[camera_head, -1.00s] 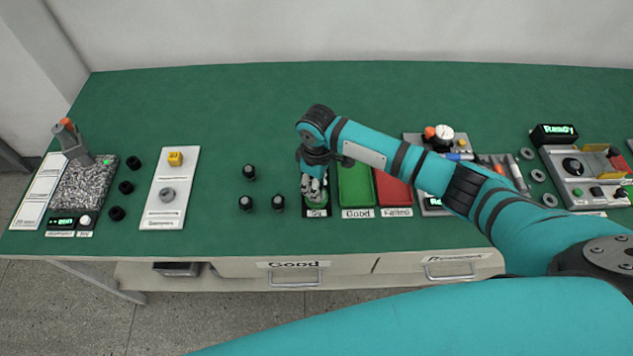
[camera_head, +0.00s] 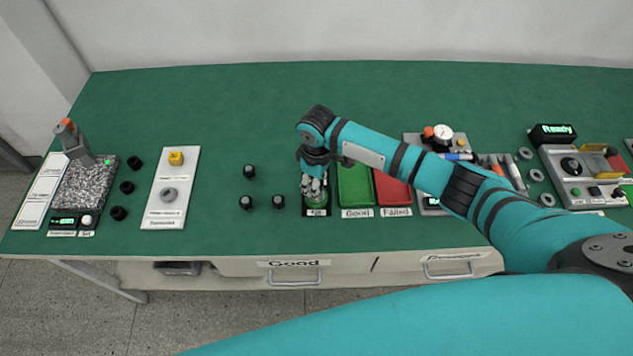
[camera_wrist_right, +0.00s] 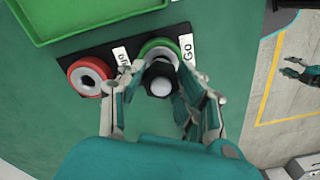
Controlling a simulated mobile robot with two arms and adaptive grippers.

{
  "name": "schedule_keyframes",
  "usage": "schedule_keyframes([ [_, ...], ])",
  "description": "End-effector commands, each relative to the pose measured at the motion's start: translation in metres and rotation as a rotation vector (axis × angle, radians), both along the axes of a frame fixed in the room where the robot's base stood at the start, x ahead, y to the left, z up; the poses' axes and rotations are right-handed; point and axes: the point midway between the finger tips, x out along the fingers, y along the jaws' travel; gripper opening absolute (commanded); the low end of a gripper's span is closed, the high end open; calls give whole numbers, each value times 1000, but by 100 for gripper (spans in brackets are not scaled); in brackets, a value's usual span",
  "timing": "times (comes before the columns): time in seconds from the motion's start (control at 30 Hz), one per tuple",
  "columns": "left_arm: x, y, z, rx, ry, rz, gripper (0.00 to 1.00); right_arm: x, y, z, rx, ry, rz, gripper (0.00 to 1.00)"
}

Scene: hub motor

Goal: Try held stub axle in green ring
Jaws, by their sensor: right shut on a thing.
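My right gripper (camera_head: 314,188) points down over the small ring gauge plate (camera_head: 317,212) left of the green tray. In the right wrist view my right gripper (camera_wrist_right: 158,82) is shut on a stub axle (camera_wrist_right: 160,87), dark with a pale round end. The axle overlaps the near part of the green ring (camera_wrist_right: 152,46), labelled "Go". Whether its far end is inside the ring or only above it is hidden. A red ring (camera_wrist_right: 88,74) lies beside the green one on the same black plate. My left gripper is not in view.
Three dark stub axles (camera_head: 249,172) stand left of the gripper. A green "Good" tray (camera_head: 354,186) and red "Failed" tray (camera_head: 392,188) lie just right of the gauge. A dial gauge (camera_head: 442,133) stands farther right. The back of the bench (camera_head: 220,95) is clear.

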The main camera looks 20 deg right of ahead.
Motion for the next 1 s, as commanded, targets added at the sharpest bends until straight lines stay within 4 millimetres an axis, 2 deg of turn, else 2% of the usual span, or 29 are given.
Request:
schedule_keyframes([
  [1.0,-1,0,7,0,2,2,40,0,1,0,1,-1,1,0],
])
